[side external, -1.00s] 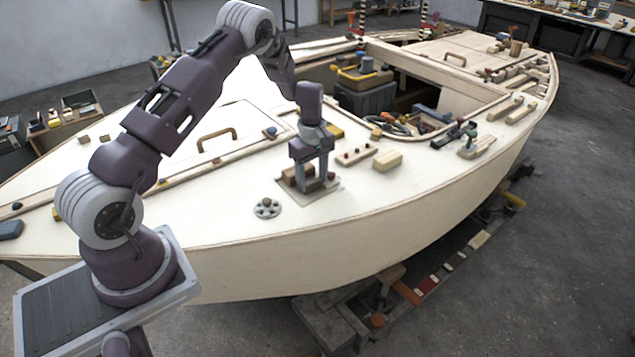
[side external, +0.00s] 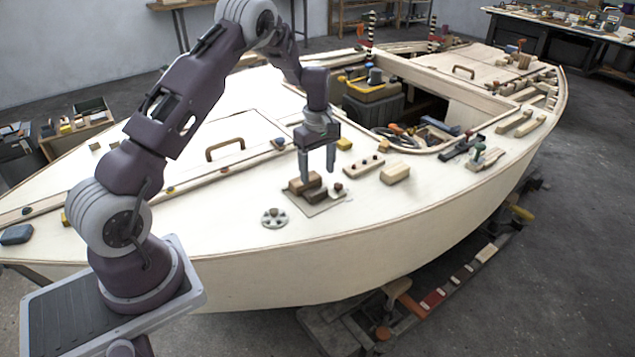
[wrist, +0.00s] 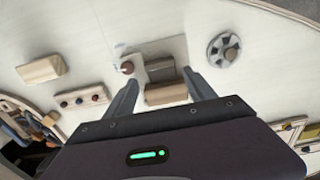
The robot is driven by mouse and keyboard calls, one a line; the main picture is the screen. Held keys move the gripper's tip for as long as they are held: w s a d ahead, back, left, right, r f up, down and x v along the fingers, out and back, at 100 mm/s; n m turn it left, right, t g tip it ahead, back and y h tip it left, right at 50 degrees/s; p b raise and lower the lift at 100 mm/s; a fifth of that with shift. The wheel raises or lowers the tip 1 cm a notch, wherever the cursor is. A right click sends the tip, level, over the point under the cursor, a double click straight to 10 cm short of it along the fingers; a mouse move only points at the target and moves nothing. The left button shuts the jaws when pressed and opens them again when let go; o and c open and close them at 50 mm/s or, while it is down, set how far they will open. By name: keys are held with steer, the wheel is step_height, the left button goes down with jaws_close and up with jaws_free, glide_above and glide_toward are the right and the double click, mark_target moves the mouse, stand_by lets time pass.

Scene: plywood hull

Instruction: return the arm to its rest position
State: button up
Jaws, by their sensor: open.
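My gripper (side external: 317,174) is open and empty, pointing down just above a small group of brown wooden blocks (side external: 306,185) on the boat's cream deck. The blocks sit on a thin grey square plate (side external: 318,208), with a small dark red-brown knob (side external: 338,187) at its right side. In the wrist view, the two fingers of my gripper (wrist: 158,80) are spread apart, with the blocks (wrist: 166,93) showing between and beyond them. The knob (wrist: 127,68) shows near the left fingertip. My arm reaches out over the hull in a bent pose.
A round grey disc with holes (side external: 275,218) lies left of the plate. A strip with pegs (side external: 360,168) and a pale block (side external: 395,173) lie to the right. A brown handle (side external: 225,147) rises from the deck behind. A yellow-topped box (side external: 370,88) stands in the cockpit.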

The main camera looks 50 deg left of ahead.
steer(key=shift+r, duration=0.55)
steer(key=s+d+r+m+t, duration=0.1)
steer(key=s+d+r+m, duration=0.2)
steer(key=d+r, duration=0.3)
steer(key=s+d+r+m+t, duration=0.1)
steer(key=s+d+r+m, duration=0.25)
steer(key=r, duration=0.45)
steer(key=s+d+r+m+t, duration=0.15)
steer(key=s+d+r, duration=0.25)
steer(key=r, duration=0.4)
steer(key=s+d+r+m+t, duration=0.1)
steer(key=s+d+m, duration=0.2)
steer(key=s, duration=0.7)
steer(key=s+d+r+m+t, duration=0.1)
steer(key=s+d+m, duration=0.3)
steer(key=s+m, duration=0.3)
steer(key=s, duration=0.3)
steer(key=shift+d, duration=0.15)
steer(key=shift+w, duration=0.1)
